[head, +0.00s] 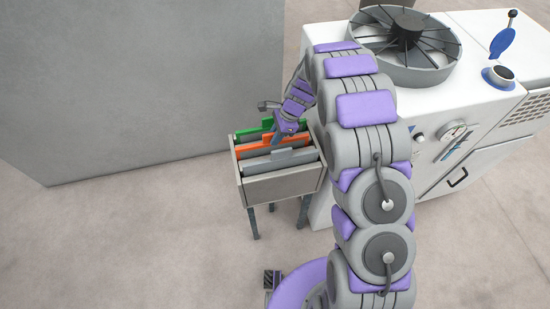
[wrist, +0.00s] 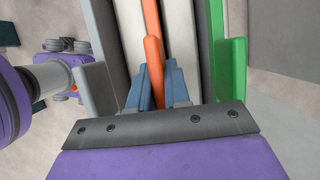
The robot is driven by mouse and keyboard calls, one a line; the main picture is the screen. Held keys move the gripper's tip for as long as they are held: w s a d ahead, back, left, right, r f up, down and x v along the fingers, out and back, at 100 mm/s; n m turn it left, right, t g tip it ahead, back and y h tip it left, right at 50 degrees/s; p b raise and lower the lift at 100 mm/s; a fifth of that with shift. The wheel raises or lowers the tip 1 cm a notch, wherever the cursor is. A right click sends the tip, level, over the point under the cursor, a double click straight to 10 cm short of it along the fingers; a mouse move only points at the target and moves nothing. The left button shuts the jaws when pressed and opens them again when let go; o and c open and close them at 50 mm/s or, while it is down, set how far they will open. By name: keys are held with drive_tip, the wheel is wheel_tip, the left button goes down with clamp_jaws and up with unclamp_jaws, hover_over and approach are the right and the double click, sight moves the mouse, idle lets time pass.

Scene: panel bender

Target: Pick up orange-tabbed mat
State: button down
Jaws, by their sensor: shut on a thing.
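The orange-tabbed mat (head: 258,144) stands upright in a grey bin (head: 283,186), between a green-tabbed mat (head: 254,131) and a grey-tabbed one (head: 283,158). In the wrist view its orange tab (wrist: 154,62) runs up from between the two blue fingers. My gripper (wrist: 161,82) is shut on the orange tab, with one finger on each side. In the head view my gripper (head: 277,139) reaches down into the bin from above, and its fingertips are partly hidden by the wrist. The mat's lower part is hidden inside the bin.
The green tab (wrist: 232,70) is close on the right in the wrist view, and the grey tab (wrist: 95,90) on the left. A white machine (head: 440,150) with a round fan stands right of the bin. A grey wall (head: 140,80) stands behind left. Floor at front left is clear.

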drive_tip(key=shift+d+f, duration=0.1)
drive_tip(key=shift+d, duration=0.15)
drive_tip(key=shift+r, duration=0.35)
wheel_tip(320, 180, up, 27)
drive_tip(key=p, duration=0.6)
drive_tip(key=shift+a+r, duration=0.15)
drive_tip(key=shift+r, duration=0.05)
